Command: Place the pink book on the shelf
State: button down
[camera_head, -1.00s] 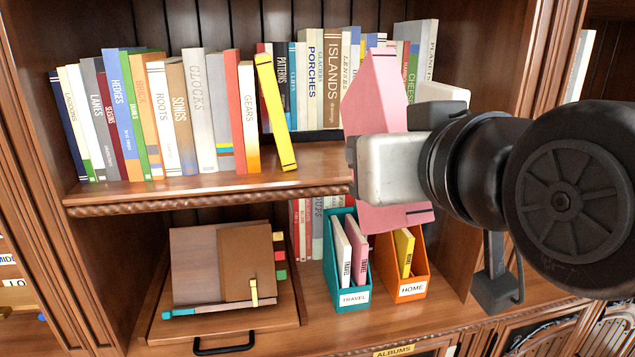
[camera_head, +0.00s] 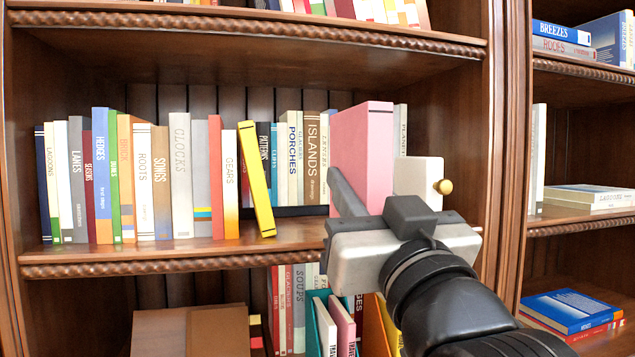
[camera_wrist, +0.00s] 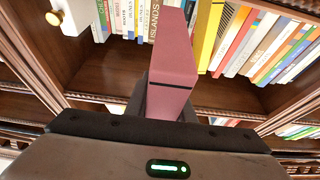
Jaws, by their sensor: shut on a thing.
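The pink book (camera_head: 362,145) stands roughly upright at the front of the middle shelf (camera_head: 290,238), right of the gap beside the leaning yellow book (camera_head: 257,178). My gripper (camera_head: 346,192) is shut on its lower part from the front. In the wrist view the pink book (camera_wrist: 172,65) extends away from between the fingers toward the shelf. Its lower end is hidden by my gripper in the head view, so I cannot tell whether it touches the board.
A row of upright books (camera_head: 150,185) fills the shelf's left side. More books (camera_head: 300,155) stand farther back. A white block (camera_head: 415,178) with a brass knob (camera_head: 443,187) is just right of the pink book. The wooden upright (camera_head: 505,150) bounds the shelf on the right.

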jog(key=w+a, duration=0.1)
jog(key=w, duration=0.5)
jog(key=w+a, duration=0.2)
jog(key=w, duration=0.4)
jog(key=w+a, duration=0.2)
jog(key=w, duration=0.4)
jog(key=shift+w+a+r, duration=0.15)
jog(key=shift+w, duration=0.15)
jog(key=w+p, duration=0.2)
jog(key=shift+w+a, duration=0.35)
jog(key=shift+a, duration=0.05)
jog(key=shift+w, duration=0.2)
jog(key=shift+s+f, duration=0.15)
jog(key=shift+f, duration=0.2)
jog(key=shift+f, duration=0.2)
jog(key=c, duration=1.5)
grip_release()
jog(key=shift+c, duration=0.2)
jog(key=shift+r+p, duration=0.3)
jog(key=v, duration=1.2)
jog(key=shift+f+b, duration=0.15)
jog(key=shift+b, duration=0.15)
